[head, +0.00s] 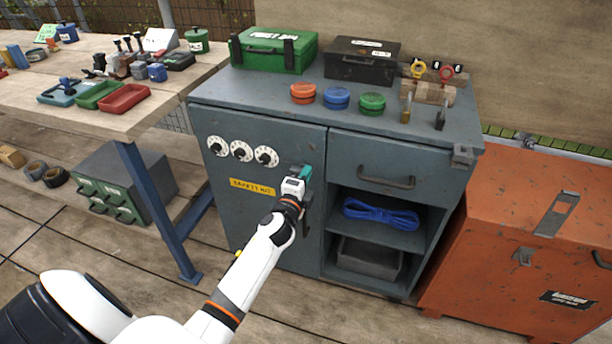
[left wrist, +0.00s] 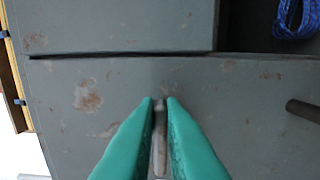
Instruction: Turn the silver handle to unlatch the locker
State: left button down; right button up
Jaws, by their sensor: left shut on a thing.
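The locker is the grey-blue cabinet whose left door (head: 230,160) carries three white dials and a yellow label. The door looks shut. My left gripper (head: 303,172) is at the upper right part of this door, near its right edge. In the left wrist view its teal fingers (left wrist: 160,102) are shut on the silver handle (left wrist: 160,142), a narrow bar between them. Most of the handle is hidden by the fingers, and in the head view the gripper covers it. My right gripper is out of view.
A dark bar (left wrist: 303,108) stands out from the door close to the fingers. Right of the door are a drawer (head: 385,165) and open shelves with a blue rope (head: 380,215) and a grey bin (head: 368,258). An orange chest (head: 520,235) stands at right, a workbench (head: 120,125) at left.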

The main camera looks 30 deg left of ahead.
pick_arm(q)
jog(key=shift+s+a+f, duration=0.1)
jog(key=shift+a, duration=0.3)
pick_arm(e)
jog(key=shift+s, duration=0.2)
pick_arm(q)
jog(key=c, duration=1.7)
grip_release()
jog(key=shift+o, duration=0.9)
jog(key=shift+a, duration=0.2)
jog(key=shift+d, duration=0.2)
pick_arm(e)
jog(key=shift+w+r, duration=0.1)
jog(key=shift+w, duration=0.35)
